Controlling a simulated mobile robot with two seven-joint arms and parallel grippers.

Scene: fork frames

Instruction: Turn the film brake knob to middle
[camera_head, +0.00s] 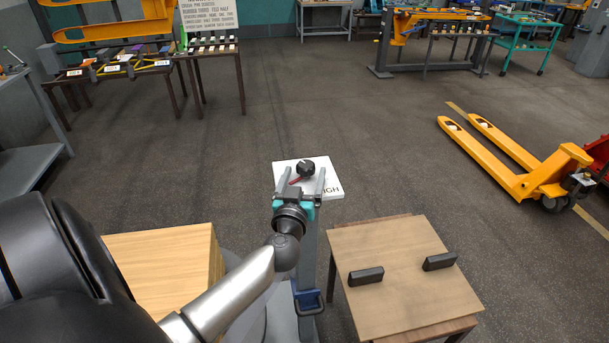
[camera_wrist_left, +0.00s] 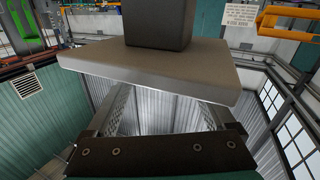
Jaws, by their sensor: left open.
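The film brake knob (camera_head: 306,168) is round and black, on a white plate (camera_head: 333,176) with partly hidden lettering ending in "IGH". A red mark shows at the knob's lower left. In the left wrist view a dark block (camera_wrist_left: 158,22), apparently the knob, stands on the plate's pale slab (camera_wrist_left: 150,68). My left gripper (camera_head: 303,177) is open. In the head view its two fingers reach over the plate, one on each side of the knob. I cannot tell whether they touch it. In the wrist view the slab hides the fingertips. My right gripper is not in view.
A wooden table (camera_head: 400,295) with two black bars stands at the lower right. A pale wooden box (camera_head: 160,255) stands at the lower left. A yellow pallet jack (camera_head: 520,175) is at the right. Open floor lies beyond the plate.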

